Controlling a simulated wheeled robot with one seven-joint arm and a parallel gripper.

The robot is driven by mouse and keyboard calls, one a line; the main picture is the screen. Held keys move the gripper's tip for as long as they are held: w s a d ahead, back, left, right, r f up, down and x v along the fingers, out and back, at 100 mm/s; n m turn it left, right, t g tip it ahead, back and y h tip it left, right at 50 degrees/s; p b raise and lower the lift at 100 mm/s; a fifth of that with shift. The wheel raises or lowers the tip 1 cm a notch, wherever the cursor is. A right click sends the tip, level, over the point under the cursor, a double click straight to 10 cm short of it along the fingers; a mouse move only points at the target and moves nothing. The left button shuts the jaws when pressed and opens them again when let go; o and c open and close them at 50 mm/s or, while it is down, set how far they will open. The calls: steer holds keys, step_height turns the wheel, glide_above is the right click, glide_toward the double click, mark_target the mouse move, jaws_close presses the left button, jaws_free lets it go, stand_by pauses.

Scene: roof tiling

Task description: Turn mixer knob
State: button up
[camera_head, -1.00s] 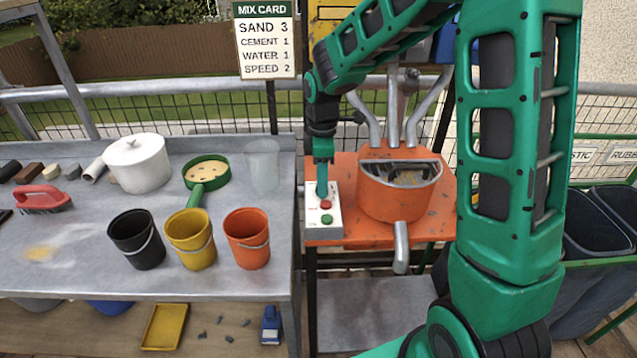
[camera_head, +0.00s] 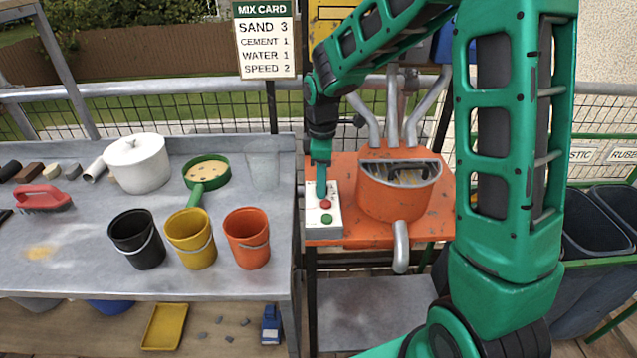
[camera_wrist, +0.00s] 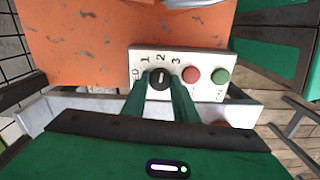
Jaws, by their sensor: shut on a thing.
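The mixer is an orange drum (camera_head: 395,195) with a grey rim on an orange stand. Its white control panel (camera_head: 325,218) is at the drum's left. In the wrist view the panel (camera_wrist: 140,62) carries a black round knob (camera_wrist: 160,80) with a pale mark, and digits 0, 1, 2 and 3 around it. A red button (camera_wrist: 191,75) and a green button (camera_wrist: 221,76) sit beside the knob. My gripper (camera_head: 321,188) reaches down onto the panel. In the wrist view its fingers are on either side of the knob, shut on it. The mark's exact setting is unclear.
A mix card (camera_head: 264,40) reads sand 3, cement 1, water 1, speed 2. The grey bench (camera_head: 80,260) at left holds black, yellow and orange buckets, a white pot, a green sieve (camera_head: 207,170) and a clear container (camera_head: 263,165). Dark bins (camera_head: 580,245) stand at right.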

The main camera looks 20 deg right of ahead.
steer(key=m, duration=0.4)
steer(key=shift+w+r, duration=0.15)
steer(key=shift+w, duration=0.1)
steer(key=shift+m, duration=1.9)
steer(key=shift+d, duration=0.1)
steer(key=o, duration=0.7)
steer(key=shift+o, duration=0.4)
steer(key=shift+s, duration=0.1)
step_height(320, 180, up, 11)
steer(key=shift+f, duration=0.2)
